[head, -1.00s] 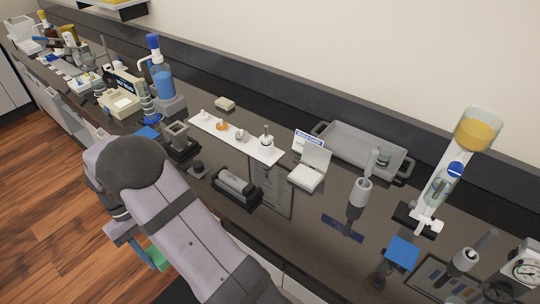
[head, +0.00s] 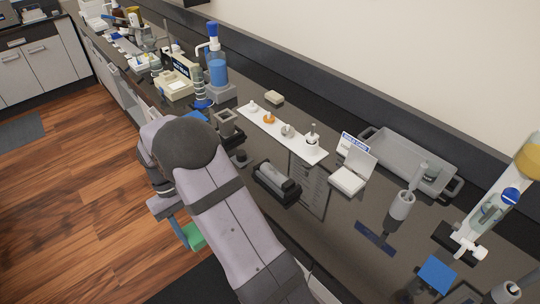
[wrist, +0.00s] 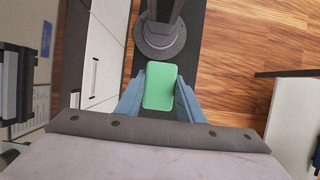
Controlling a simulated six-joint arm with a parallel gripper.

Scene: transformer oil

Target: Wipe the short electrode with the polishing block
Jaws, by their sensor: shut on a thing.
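My gripper (wrist: 160,98) is shut on a green block (wrist: 160,85), which looks like the polishing block. The block sits between the two blue fingers. In the head view the green block (head: 193,237) hangs over the floor in front of the bench, partly hidden by my arm. A white strip (head: 262,127) on the bench holds several small pieces, one of them orange (head: 269,118) and one with a dark upright stem (head: 312,139). I cannot tell which of them is the short electrode. My gripper is well away from the strip.
The dark bench (head: 345,230) carries a grey tray (head: 385,140), an open white box (head: 347,180), a dark cradle (head: 277,184) and a blue bottle (head: 217,68). A pale block (head: 274,97) lies behind the strip. White cabinet fronts (wrist: 105,60) stand beside my gripper.

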